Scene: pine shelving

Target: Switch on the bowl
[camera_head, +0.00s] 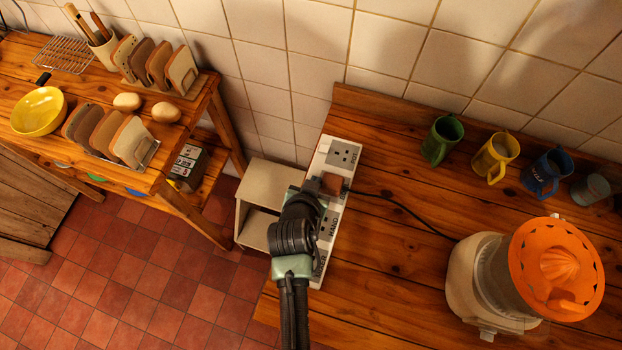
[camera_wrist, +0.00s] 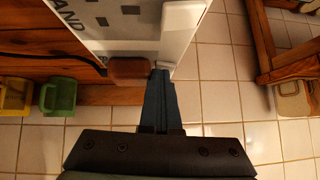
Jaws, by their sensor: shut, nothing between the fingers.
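A brown plug (camera_head: 332,183) sits in one socket, with a black cord running to the orange-topped juicer (camera_head: 556,268). The plug also shows in the wrist view (camera_wrist: 128,68). My gripper (camera_head: 311,186) is shut and empty, its tips beside the plug and strip edge (camera_wrist: 161,74). I cannot tell whether they touch. My arm hides part of the strip.
Green (camera_head: 442,140), yellow (camera_head: 496,156) and blue (camera_head: 548,174) mugs stand along the back of the worktop. A pale box-like stand (camera_head: 275,186) is below, left of the strip. Racks of bread-like slices (camera_head: 110,135) crowd the left shelf. The middle worktop is clear except the cord.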

